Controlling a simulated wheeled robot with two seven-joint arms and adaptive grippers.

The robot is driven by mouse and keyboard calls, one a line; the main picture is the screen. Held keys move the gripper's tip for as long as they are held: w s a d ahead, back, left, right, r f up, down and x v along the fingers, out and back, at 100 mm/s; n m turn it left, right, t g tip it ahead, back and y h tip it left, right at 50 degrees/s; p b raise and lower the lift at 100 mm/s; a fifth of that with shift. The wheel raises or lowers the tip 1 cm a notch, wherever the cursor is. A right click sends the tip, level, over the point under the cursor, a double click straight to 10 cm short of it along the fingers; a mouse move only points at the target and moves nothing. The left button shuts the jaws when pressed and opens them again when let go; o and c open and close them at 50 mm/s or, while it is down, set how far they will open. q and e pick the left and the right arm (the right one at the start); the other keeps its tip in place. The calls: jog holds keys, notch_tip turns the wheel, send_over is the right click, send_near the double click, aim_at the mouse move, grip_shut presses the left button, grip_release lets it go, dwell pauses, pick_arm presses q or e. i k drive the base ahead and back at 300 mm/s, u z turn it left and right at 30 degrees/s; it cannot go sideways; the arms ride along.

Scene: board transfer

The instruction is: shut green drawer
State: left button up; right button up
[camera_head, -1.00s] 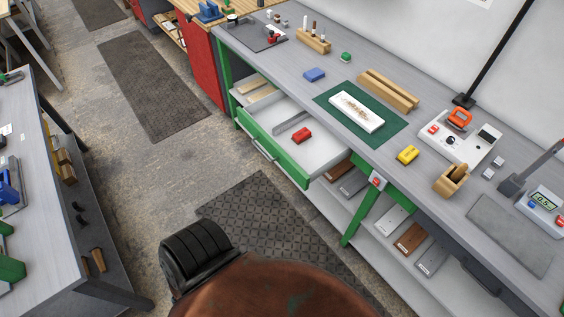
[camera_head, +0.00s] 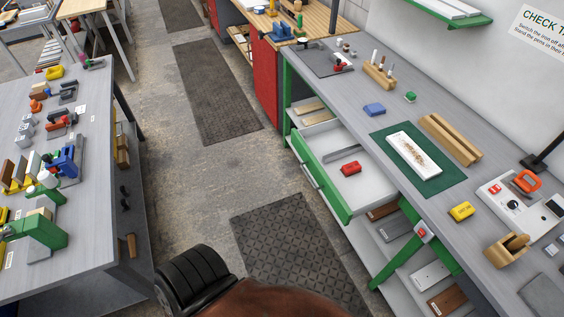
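The green drawer (camera_head: 321,178) is pulled out from under the grey workbench on the right. Its green front has a metal handle and faces the aisle. Inside its pale tray lie a red block (camera_head: 351,168) and a thin grey divider or strip (camera_head: 340,156). Neither of my grippers shows in the head view, so I cannot see how they stand.
The workbench (camera_head: 353,93) carries a green mat (camera_head: 439,184), a blue block (camera_head: 374,110), a yellow block (camera_head: 461,211) and wooden holders. A second bench (camera_head: 92,128) with vices stands left. The aisle with dark mats (camera_head: 290,240) between them is clear.

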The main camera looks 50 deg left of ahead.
aim_at(354, 196)
jog(key=u, duration=1)
jog(key=i, duration=1.1)
jog(key=u, duration=0.35)
